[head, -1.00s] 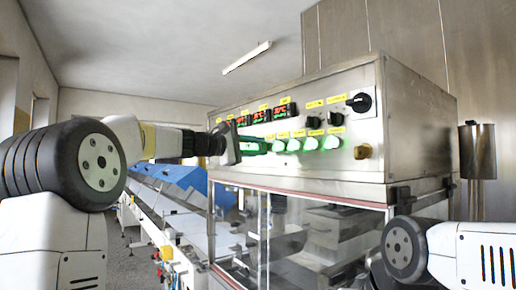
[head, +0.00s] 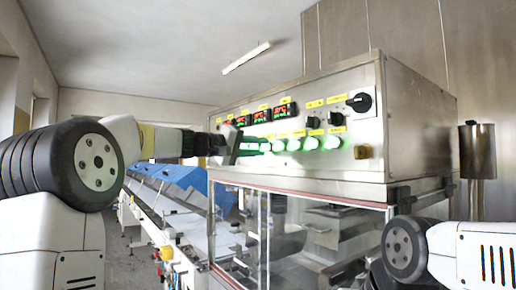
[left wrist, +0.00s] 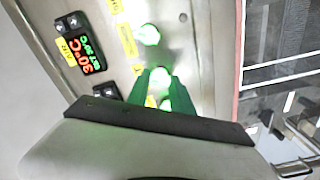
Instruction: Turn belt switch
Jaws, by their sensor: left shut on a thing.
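A steel control panel (head: 226,112) on the machine carries a row of round buttons lit green-white (head: 310,143) below red and green displays. My left gripper (head: 268,146) reaches in from the left to the left end of this row. In the left wrist view its green fingers (left wrist: 161,88) are shut on a lit button (left wrist: 152,101), which they partly hide. Two black knobs (head: 313,122) and a larger black rotary switch (head: 360,102) are on the right part of the panel, apart from the gripper. I cannot tell which control is the belt switch. My right gripper is out of view.
Below the panel is a clear-walled enclosure (head: 290,230) with a red-edged top. A conveyor with blue covers (head: 175,175) runs back on the left. A metal cylinder (head: 477,150) stands at the right.

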